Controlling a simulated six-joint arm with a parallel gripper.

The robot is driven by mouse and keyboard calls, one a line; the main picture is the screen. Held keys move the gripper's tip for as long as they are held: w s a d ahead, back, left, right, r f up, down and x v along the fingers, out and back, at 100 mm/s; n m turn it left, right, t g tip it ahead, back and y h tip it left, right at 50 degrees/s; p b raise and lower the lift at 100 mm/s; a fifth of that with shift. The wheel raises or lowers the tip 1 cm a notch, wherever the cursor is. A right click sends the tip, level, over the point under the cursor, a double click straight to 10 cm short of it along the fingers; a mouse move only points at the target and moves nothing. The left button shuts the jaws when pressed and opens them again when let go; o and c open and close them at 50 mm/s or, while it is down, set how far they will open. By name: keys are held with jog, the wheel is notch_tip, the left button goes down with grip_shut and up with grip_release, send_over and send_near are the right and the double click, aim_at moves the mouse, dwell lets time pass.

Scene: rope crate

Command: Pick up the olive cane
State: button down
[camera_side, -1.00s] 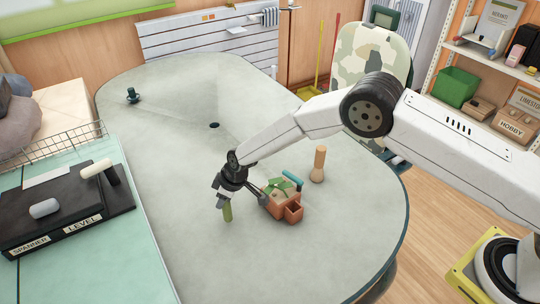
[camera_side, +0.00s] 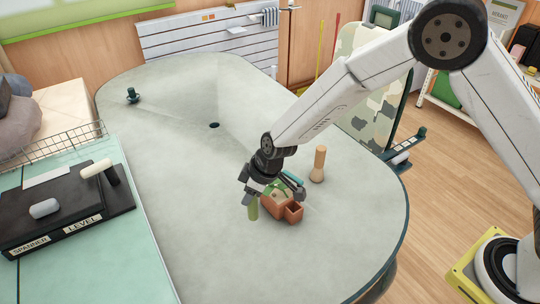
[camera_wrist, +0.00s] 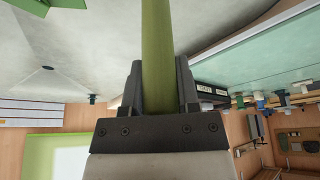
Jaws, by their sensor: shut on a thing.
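The olive cane (camera_side: 253,209) is a short green rod. My gripper (camera_side: 248,193) is shut on it, and the cane hangs upright below the jaws. In the side view the cane shows just left of the terracotta crate; I cannot tell how far its lower end is above the table. In the wrist view the cane (camera_wrist: 158,50) runs between both fingers (camera_wrist: 159,85), which close on its two sides.
The terracotta crate (camera_side: 293,213), with green and teal things by it, is just right of my gripper. A wooden peg (camera_side: 319,165) stands behind it. A small dark green object (camera_side: 132,96) is at the far left. The table's left and front (camera_side: 200,250) are clear.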

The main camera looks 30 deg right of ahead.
jog(key=shift+s+d+r, duration=0.25)
jog(key=shift+s+r, duration=0.05)
jog(key=shift+s, duration=0.35)
jog(key=shift+s+d+r, duration=0.3)
jog(key=shift+s+r, duration=0.05)
jog(key=shift+s, duration=0.25)
jog(key=shift+s+d+r, duration=0.25)
jog(key=shift+s+r, duration=0.05)
jog(key=shift+s, duration=0.35)
